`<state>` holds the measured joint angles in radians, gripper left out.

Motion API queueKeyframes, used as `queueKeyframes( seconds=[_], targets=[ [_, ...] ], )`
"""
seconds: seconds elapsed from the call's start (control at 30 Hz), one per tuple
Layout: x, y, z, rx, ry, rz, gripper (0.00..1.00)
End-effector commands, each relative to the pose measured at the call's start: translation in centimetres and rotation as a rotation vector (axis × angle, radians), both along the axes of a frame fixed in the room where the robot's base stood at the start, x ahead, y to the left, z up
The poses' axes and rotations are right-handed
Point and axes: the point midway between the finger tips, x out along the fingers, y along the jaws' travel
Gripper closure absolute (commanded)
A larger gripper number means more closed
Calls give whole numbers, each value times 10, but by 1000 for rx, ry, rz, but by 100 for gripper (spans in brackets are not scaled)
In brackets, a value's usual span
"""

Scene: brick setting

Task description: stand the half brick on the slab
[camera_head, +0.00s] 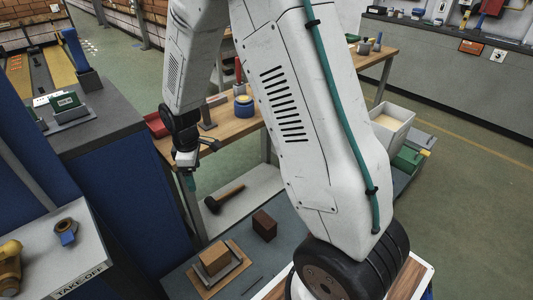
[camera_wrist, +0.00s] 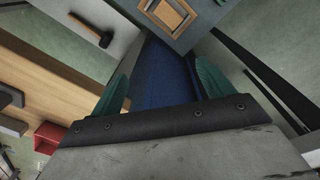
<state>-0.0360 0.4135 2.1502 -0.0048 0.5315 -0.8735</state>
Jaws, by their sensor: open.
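A dark brown block (camera_head: 264,225) stands on the low grey table. To its left, a lighter tan brick (camera_head: 214,258) sits on a grey piece (camera_head: 233,270) over a wooden board (camera_head: 205,287). I cannot tell for certain which is the half brick or the slab. The tan brick also shows at the top of the wrist view (camera_wrist: 170,14), framed by wood. My gripper (camera_head: 188,182) hangs above and left of these, well apart from them. In the wrist view its two teal fingers (camera_wrist: 166,62) are spread and empty, with a blue panel behind.
A blue-sided cabinet (camera_head: 100,190) stands close left of my gripper. A hammer (camera_head: 224,197) lies on a pale shelf beyond the low table. A wooden bench (camera_head: 228,130) holds a blue pot (camera_head: 243,106) and a red bin (camera_head: 157,124). A take-off shelf (camera_head: 75,262) is at lower left.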

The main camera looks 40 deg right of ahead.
Motion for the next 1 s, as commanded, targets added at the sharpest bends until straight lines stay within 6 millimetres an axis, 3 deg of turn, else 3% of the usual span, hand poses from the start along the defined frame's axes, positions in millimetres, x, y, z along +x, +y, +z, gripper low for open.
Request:
queueKeyframes(
  seconds=[0.03,0.2,0.4,0.5,0.63,0.8,1.0],
  targets=[
    [-9,-2,29,3,-14,-47,20],
    [-54,-6,105,13,-28,-221,20],
    [-121,-11,174,28,-42,-424,20],
    [-159,-13,200,36,-47,-526,20],
    [-210,-15,225,48,-57,-658,20],
    [-266,-17,241,63,-64,-807,20],
    [-300,-18,245,70,-67,-901,20]
  ],
)
